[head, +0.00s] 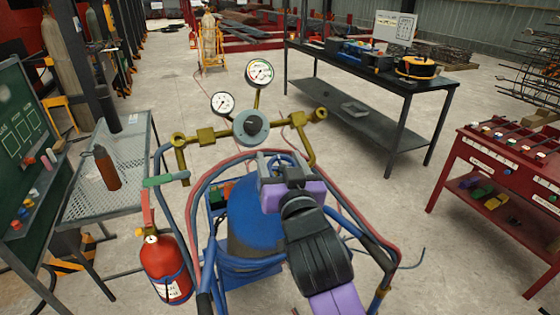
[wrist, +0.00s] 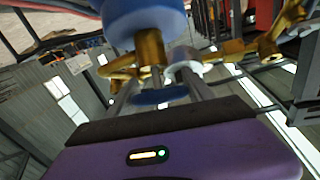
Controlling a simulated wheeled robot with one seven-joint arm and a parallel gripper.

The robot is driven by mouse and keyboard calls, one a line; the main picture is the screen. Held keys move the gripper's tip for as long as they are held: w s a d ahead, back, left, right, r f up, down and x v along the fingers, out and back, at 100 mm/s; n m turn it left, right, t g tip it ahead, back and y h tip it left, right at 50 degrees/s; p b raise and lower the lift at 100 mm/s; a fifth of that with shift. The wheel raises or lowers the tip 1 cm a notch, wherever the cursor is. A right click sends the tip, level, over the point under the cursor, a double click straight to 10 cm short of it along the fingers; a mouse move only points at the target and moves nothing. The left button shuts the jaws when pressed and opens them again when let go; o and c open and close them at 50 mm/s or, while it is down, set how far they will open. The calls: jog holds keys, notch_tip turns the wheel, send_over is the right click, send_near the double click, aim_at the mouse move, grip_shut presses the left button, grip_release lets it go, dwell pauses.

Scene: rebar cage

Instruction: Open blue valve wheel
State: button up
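The blue valve wheel (wrist: 160,97) sits on the brass valve stem (wrist: 150,50) of the blue gas cylinder (head: 255,215). The wrist view is upside down, so the cylinder's top (wrist: 145,12) shows at its upper edge. My gripper (head: 283,160) is at the valve, its purple body behind the wheel. In the wrist view its two grey fingers (wrist: 160,85) stand apart, one on each side of the wheel. I see no clear grip on the wheel, and contact is hard to judge. In the head view my gripper hides most of the wheel.
The regulator (head: 250,127) with two gauges (head: 222,102) stands just beyond the valve. Red hoses (head: 205,180) and the cart frame surround the cylinder. A fire extinguisher (head: 166,265) hangs at left.

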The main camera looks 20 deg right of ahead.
jog(key=c, duration=0.8)
jog(key=shift+o, duration=0.2)
